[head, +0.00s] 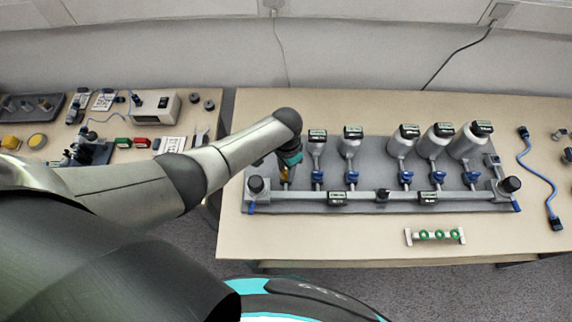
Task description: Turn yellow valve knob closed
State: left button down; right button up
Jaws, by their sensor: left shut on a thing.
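The yellow valve knob (285,178) shows only as a small patch under my left gripper (287,172), at the left end of the grey manifold (370,196). My left arm reaches in from the left, and its gripper points down with its fingers closed around the knob. The gripper and wrist hide most of the knob, so I cannot tell how far it is turned. My right gripper is not in the head view.
Several blue valves (351,178) and grey cylinders (402,141) stand along the manifold to the right. A rack with green rings (437,236) lies near the table's front edge. A blue cable (538,172) lies at the right. A second table (98,157) with instruments stands left.

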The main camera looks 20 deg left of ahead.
pick_arm(q)
jog(key=n+p, duration=0.2)
jog(key=n, duration=0.3)
jog(key=shift+n, duration=0.3)
jog(key=shift+n+p, duration=0.45)
jog(key=shift+n, duration=1.85)
jog(key=c, duration=0.5)
grip_release()
jog(key=shift+r, duration=0.1)
